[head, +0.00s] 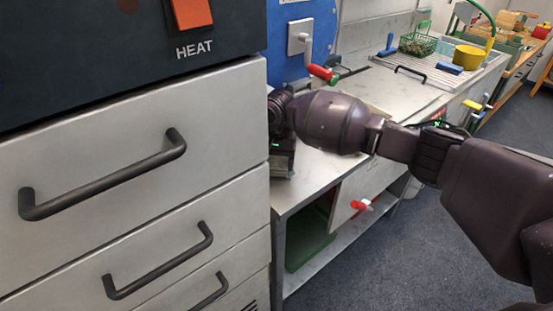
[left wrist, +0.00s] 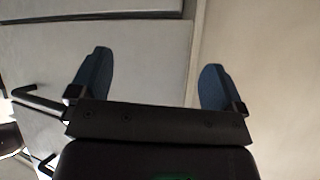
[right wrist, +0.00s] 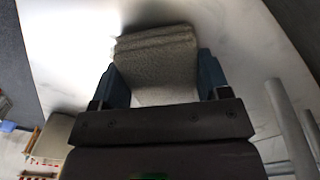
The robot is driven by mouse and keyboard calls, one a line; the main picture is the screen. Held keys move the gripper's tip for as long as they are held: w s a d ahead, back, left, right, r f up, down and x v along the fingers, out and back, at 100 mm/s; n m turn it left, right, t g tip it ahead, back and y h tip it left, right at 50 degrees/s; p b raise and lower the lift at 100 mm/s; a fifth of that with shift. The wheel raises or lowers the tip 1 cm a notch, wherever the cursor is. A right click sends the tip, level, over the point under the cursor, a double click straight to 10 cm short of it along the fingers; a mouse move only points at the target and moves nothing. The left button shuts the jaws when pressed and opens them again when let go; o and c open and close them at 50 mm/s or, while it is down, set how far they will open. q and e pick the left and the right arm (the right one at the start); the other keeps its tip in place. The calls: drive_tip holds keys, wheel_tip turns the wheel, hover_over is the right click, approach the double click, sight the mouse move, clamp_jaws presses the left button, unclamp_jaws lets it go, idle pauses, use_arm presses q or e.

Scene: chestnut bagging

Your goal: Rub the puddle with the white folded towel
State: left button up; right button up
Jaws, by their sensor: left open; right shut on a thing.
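My right gripper (right wrist: 157,78) is shut on the white folded towel (right wrist: 155,52), which looks grey-white and layered between the fingers in the right wrist view. The towel is close over a pale metal surface; I cannot tell whether it touches it. In the head view my right gripper (head: 282,160) is low at the worktop's left end, partly hidden by the drawer cabinet, and the towel cannot be made out there. I cannot make out the puddle; a bright glare lies left of the towel in the right wrist view. My left gripper (left wrist: 154,85) is open and empty, facing pale panels.
A drawer cabinet (head: 120,140) with dark handles fills the left of the head view. The metal worktop (head: 310,172) runs back to a green basket (head: 417,44) and a yellow pot (head: 468,57). A red-handled crank (head: 322,73) sticks out above the worktop. Open floor lies at right.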

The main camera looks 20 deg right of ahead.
use_arm(q)
drive_tip(key=shift+s+a, duration=0.1)
drive_tip(key=shift+s, duration=0.2)
use_arm(e)
drive_tip(key=shift+f, duration=0.15)
